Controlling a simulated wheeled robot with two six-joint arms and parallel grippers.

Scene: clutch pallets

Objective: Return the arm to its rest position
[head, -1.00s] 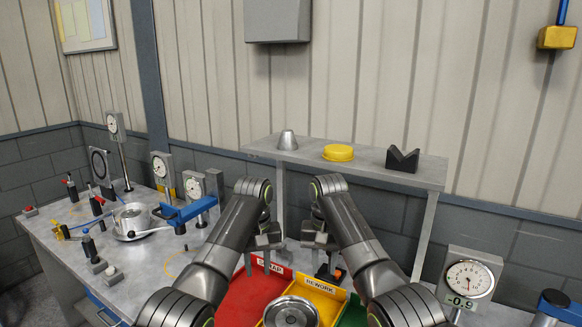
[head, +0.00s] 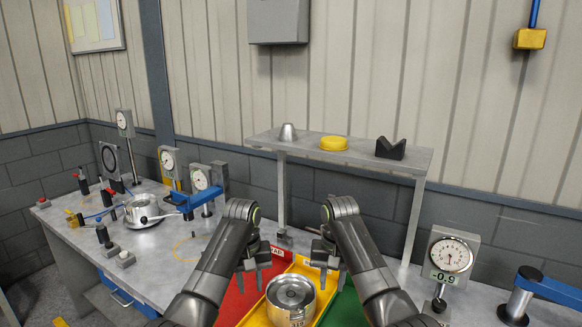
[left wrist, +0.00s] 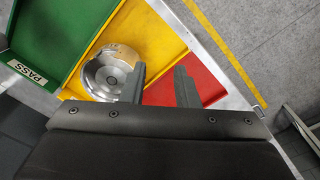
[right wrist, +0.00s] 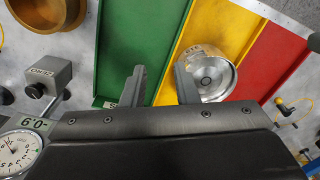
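My left gripper (head: 252,274) hangs over the red bin in the head view. Its two fingers stand apart with nothing between them, as the left wrist view (left wrist: 158,86) also shows. My right gripper (head: 325,268) hangs near the yellow and green bins, its fingers apart and empty in the right wrist view (right wrist: 160,86). A round metal clutch part (head: 291,298) lies in the yellow bin (head: 305,270), between the two grippers. It also shows in the left wrist view (left wrist: 110,72) and the right wrist view (right wrist: 206,72). Neither gripper holds it.
The red bin (head: 238,300) and green bin (head: 345,308) flank the yellow one. A dial gauge (head: 452,255) stands at right, beside a blue arm fixture (head: 545,286). A raised shelf (head: 290,146) stands behind. Gauges and a metal fixture (head: 141,210) occupy the bench's left.

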